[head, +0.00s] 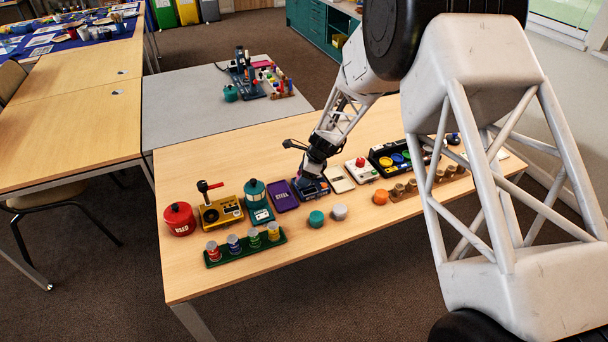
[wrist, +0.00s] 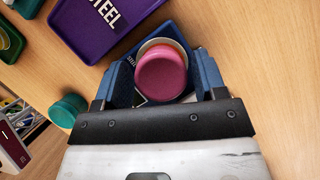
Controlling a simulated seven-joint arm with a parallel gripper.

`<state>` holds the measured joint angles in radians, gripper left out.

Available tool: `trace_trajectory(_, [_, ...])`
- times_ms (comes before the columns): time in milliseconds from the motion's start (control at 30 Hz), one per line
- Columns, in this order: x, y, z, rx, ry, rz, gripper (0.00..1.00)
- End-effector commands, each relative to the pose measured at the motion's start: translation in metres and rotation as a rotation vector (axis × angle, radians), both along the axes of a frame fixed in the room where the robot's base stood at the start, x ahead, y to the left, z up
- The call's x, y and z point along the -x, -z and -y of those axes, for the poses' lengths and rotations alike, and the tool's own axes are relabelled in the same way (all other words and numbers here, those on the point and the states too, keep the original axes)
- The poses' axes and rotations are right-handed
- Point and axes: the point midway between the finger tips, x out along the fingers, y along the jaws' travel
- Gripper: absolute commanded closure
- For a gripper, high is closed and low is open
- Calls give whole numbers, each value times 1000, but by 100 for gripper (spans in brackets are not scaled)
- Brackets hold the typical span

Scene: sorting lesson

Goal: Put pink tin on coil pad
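The pink tin (wrist: 162,76) has a round pink lid and a pale metal rim. In the wrist view it stands between the two fingers of my gripper (wrist: 163,66), very close to both. I cannot tell whether the fingers press on it or stand just apart. A blue base (wrist: 177,31) shows behind and below the tin; most of it is hidden, and I cannot tell for sure that it is the coil pad or that the tin touches it. In the head view my gripper (head: 311,184) points down at a dark blue unit on the table, and the tin is hidden there.
A purple STEEL tray (head: 284,196) lies just left of my gripper. Teal (head: 316,218) and white (head: 339,211) round tins stand in front. A green rack (head: 246,248) of several tins is at the left. A cream pad (head: 340,179) lies to the right. The table's front strip is clear.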

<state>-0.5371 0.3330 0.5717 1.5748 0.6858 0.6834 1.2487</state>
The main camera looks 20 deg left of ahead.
Motion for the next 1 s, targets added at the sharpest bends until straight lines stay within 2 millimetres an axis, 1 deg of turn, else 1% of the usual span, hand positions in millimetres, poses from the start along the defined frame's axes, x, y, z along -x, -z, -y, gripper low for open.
trace_trajectory(367, [0, -1, 0, 0, 0, 0, 27])
trace_trajectory(567, [-1, -9, 2, -1, 1, 0, 27])
trace_trajectory(767, [-4, -29, 11, 0, 1, 0, 27])
trace_trajectory(1000, [-9, -64, 26, -1, 1, 2, 27])
